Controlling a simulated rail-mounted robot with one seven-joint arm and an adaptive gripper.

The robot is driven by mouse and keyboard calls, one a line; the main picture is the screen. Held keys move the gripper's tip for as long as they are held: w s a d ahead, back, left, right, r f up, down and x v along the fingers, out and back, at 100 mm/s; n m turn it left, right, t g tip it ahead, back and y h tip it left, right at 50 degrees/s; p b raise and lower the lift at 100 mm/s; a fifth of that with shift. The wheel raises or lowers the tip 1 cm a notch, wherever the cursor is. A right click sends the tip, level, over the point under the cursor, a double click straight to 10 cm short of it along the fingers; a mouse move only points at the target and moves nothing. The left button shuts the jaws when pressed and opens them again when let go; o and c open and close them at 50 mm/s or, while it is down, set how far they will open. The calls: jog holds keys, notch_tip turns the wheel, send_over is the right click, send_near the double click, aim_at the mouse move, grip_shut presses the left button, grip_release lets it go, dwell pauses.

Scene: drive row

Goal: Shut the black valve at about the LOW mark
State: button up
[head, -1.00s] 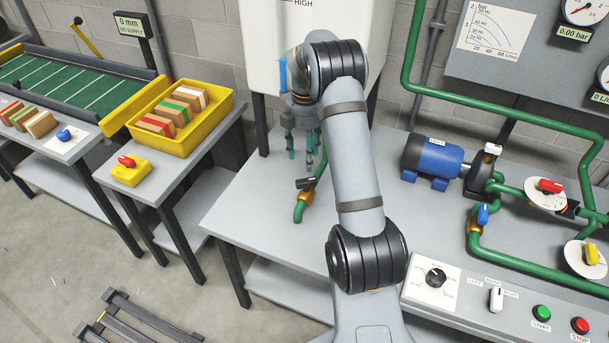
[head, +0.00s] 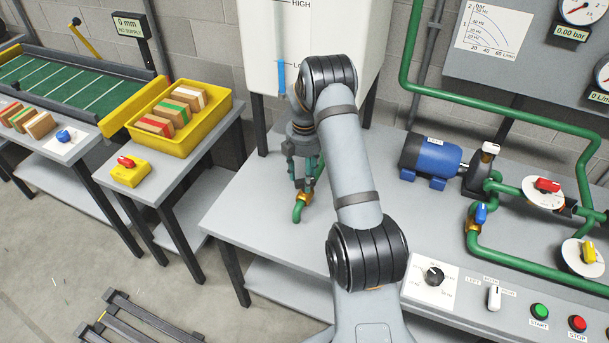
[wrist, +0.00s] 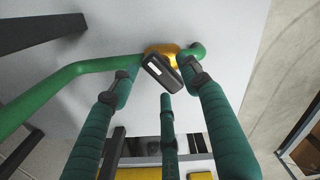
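The black valve's handle (wrist: 160,72) lies across a brass valve body (wrist: 168,50) on a green pipe in the wrist view. My gripper's (wrist: 160,80) three green fingers are spread around the handle. The right fingertip is very close to it; I cannot tell whether they touch. In the head view my gripper (head: 303,178) is down over the valve and hides the handle. The white tank (head: 318,35) stands behind, with a HIGH mark near its top and a partly hidden lower mark. A blue level strip (head: 281,77) shows near that lower mark.
The tank's black legs stand behind my gripper. A blue pump motor (head: 432,156) and green pipework with red, blue and yellow valve handles are to the right on the grey bench (head: 255,205). The bench's front left is clear. A yellow tray (head: 222,112) stands on the left table.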

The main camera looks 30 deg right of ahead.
jog(key=c, duration=1)
jog(key=shift+m, duration=0.4)
jog(key=m+b, duration=0.2)
jog(key=m, duration=0.1)
jog(key=shift+d+f, duration=0.1)
jog(key=shift+d+m+b, duration=0.1)
jog(key=shift+m+b, duration=0.5)
jog(key=shift+m, duration=1.1)
jog(key=shift+s+m, duration=0.1)
jog(key=shift+m, duration=0.2)
jog(key=o, duration=1.2)
jog(key=shift+c, duration=0.2)
